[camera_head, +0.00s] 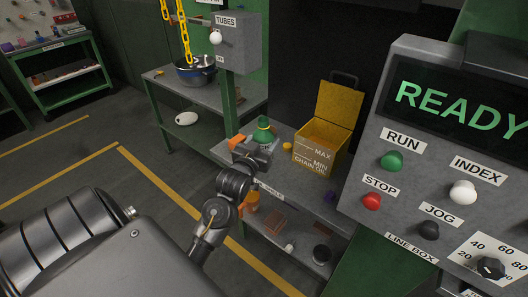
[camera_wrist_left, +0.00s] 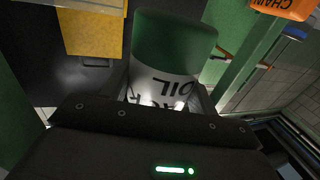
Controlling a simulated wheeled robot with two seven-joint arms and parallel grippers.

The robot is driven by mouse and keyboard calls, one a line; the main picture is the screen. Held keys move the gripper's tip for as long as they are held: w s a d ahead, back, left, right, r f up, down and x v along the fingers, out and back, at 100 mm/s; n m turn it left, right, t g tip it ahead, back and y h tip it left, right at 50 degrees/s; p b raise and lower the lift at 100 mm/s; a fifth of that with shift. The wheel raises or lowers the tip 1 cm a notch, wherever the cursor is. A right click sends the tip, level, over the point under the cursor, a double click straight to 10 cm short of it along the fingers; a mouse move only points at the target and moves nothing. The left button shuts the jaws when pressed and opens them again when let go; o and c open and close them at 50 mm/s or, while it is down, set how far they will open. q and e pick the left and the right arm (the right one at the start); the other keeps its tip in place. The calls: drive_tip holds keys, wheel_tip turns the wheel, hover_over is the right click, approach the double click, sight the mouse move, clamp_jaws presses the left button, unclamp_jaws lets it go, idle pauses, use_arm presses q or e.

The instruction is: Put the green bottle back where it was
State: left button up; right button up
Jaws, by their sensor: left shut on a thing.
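The green bottle (camera_head: 263,133) is upright at the left end of the green-framed bench (camera_head: 303,194), beside the yellow box. My left gripper (camera_head: 258,148) is shut on it. In the left wrist view the bottle (camera_wrist_left: 172,38) sits between my fingers, with a green upper part and a white label reading OIL, upside down in the picture. The bottle's lower part is hidden by my gripper in the head view. I cannot tell whether its base touches the bench top. My right gripper is not in view.
An open yellow box (camera_head: 318,150) marked MAX and MIN stands right of the bottle. An orange object (camera_head: 236,141) is close on its left. The grey TUBES box (camera_head: 238,42) hangs above. The READY control panel (camera_head: 450,150) fills the right side.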

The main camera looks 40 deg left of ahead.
use_arm(q)
drive_tip(key=w+a+f, duration=0.1)
drive_tip(key=f, duration=0.1)
drive_tip(key=w+a+f, duration=0.1)
drive_tip(key=w+f, duration=0.1)
drive_tip(key=w+a+f, duration=0.1)
drive_tip(key=w+f, duration=0.1)
drive_tip(key=shift+w+a+f+p, duration=0.1)
drive_tip(key=shift+a+f+p, duration=0.2)
drive_tip(key=shift+a, duration=0.1)
wheel_tip(320, 180, down, 2)
drive_tip(key=shift+f+p, duration=0.15)
drive_tip(key=shift+p, duration=0.35)
drive_tip(key=shift+f, duration=0.4)
drive_tip(key=shift+f, duration=0.1)
drive_tip(key=o, duration=1.2)
